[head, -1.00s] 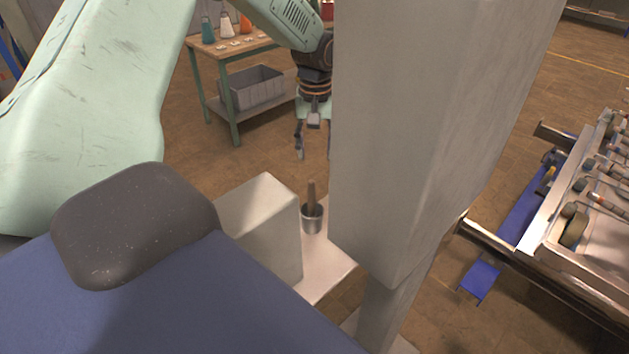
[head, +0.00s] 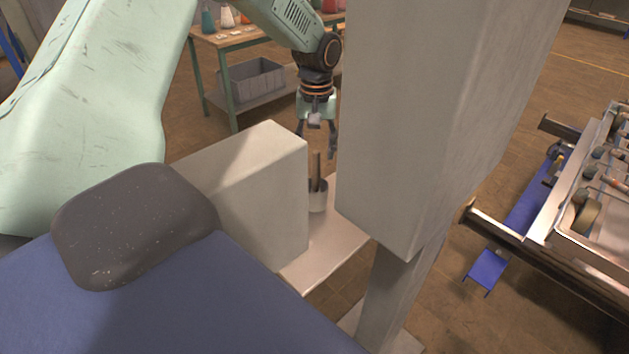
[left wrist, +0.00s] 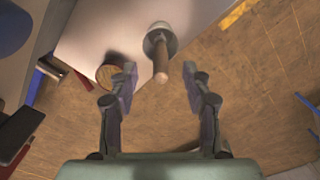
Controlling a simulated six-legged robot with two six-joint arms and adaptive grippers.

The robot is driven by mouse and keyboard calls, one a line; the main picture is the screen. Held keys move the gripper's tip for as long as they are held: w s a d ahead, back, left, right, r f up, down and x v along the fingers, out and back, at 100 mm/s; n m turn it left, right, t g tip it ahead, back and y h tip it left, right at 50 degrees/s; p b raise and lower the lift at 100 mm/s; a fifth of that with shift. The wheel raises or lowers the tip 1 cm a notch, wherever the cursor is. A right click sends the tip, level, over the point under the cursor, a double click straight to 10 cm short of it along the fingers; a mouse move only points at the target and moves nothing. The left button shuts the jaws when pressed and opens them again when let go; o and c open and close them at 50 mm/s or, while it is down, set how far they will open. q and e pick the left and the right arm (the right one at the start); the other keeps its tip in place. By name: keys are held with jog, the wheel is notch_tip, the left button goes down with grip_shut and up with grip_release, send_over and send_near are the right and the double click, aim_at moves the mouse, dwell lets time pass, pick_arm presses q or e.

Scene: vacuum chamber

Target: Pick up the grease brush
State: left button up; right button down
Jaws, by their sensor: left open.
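The grease brush shows as a slim brown handle (head: 318,166) standing up from a small grey cup (head: 317,198) on a pale ledge. In the left wrist view the handle (left wrist: 161,62) points toward the camera from the round pale cup (left wrist: 160,38). My left gripper (head: 316,144) is open and points down just above the handle. In the left wrist view the handle's end lies between the open fingers (left wrist: 160,75), apart from both. The brush's lower end is hidden in the cup. My right gripper is not in view.
A pale block (head: 250,190) stands left of the cup, and a pale column (head: 400,130) rises to its right. A round brown-topped object (left wrist: 110,72) lies beside the left finger in the wrist view. A bench with a grey bin (head: 255,82) stands behind.

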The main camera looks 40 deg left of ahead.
aim_at(318, 171)
pick_arm(q)
jog(key=shift+s+f, duration=0.2)
jog(key=shift+f, duration=0.05)
jog(key=f, duration=0.4)
jog(key=w+f, duration=0.1)
jog(key=f, duration=0.1)
jog(key=shift+a+f, duration=0.3)
jog(key=shift+a, duration=0.05)
jog(key=shift+s+f, duration=0.25)
jog(key=shift+w+d+f, duration=0.1)
jog(key=shift+w, duration=0.15)
jog(key=shift+w+f, duration=0.15)
jog(key=shift+w, duration=0.1)
jog(key=shift+c, duration=1.3)
jog(key=shift+s+r, duration=0.25)
jog(key=shift+s, duration=0.2)
jog(key=c, duration=0.6)
jog(key=shift+w, duration=0.1)
jog(key=shift+c, duration=0.8)
jog(key=shift+w+f, duration=0.15)
jog(key=shift+w, duration=0.05)
grip_shut()
